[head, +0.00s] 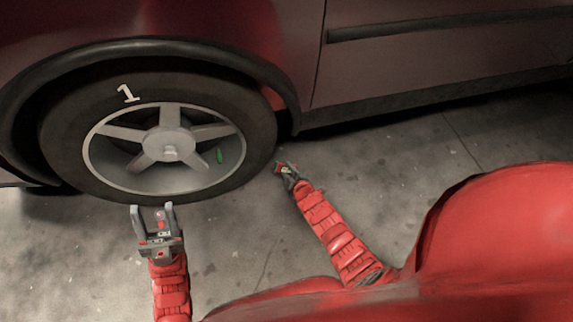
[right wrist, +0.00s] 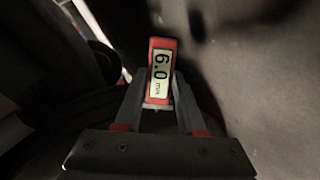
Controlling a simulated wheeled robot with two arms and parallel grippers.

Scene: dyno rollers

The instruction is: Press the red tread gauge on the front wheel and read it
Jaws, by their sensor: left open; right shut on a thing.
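The front wheel (head: 262,150) has a grey five-spoke rim, a black tyre marked with a white 1, and a small green mark in the rim. My right gripper (head: 281,166) is at the tyre's right edge in the head view. In the right wrist view its fingers (right wrist: 160,100) are shut on the red tread gauge (right wrist: 152,43). The gauge's display reads 6.0, with small unit letters that look like mm. Whether its tip touches the tread cannot be told. My left gripper (head: 154,212) is open and empty, just below the tyre's lower edge in the head view.
The dark red car body (head: 400,70) and its wheel arch (head: 190,48) hang over the wheel. The grey concrete floor (head: 450,150) is clear to the right of the wheel.

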